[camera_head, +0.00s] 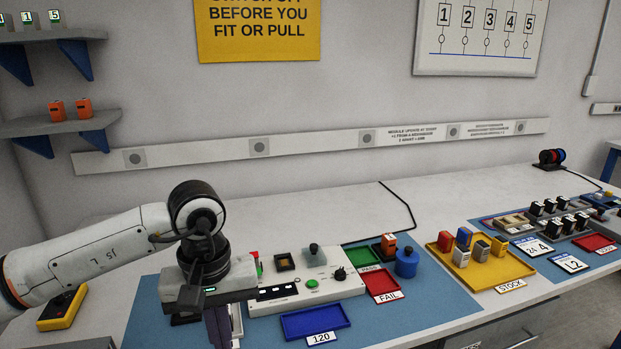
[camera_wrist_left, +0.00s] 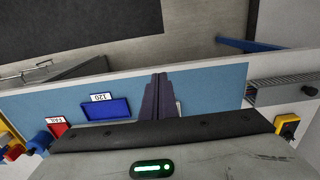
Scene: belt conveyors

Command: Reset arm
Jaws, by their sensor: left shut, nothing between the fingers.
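My left arm comes in from the left in the head view. Its gripper (camera_head: 218,328) points down over the left part of the blue mat (camera_head: 145,318), in front of the white test panel (camera_head: 325,292). In the left wrist view my left gripper (camera_wrist_left: 158,78) has its two fingers together with nothing between them. The blue tray (camera_wrist_left: 106,110) marked 120 lies beside the fingers, apart from them. It also shows in the head view (camera_head: 315,322). My right gripper is in neither view.
Green (camera_head: 362,258) and red (camera_head: 381,283) trays, a blue round container (camera_head: 406,262) and a yellow stock tray (camera_head: 507,268) stand to the right. A yellow box (camera_head: 62,308) sits at the left. A wall shelf (camera_head: 55,124) holds two orange modules. The bench's back strip is mostly clear.

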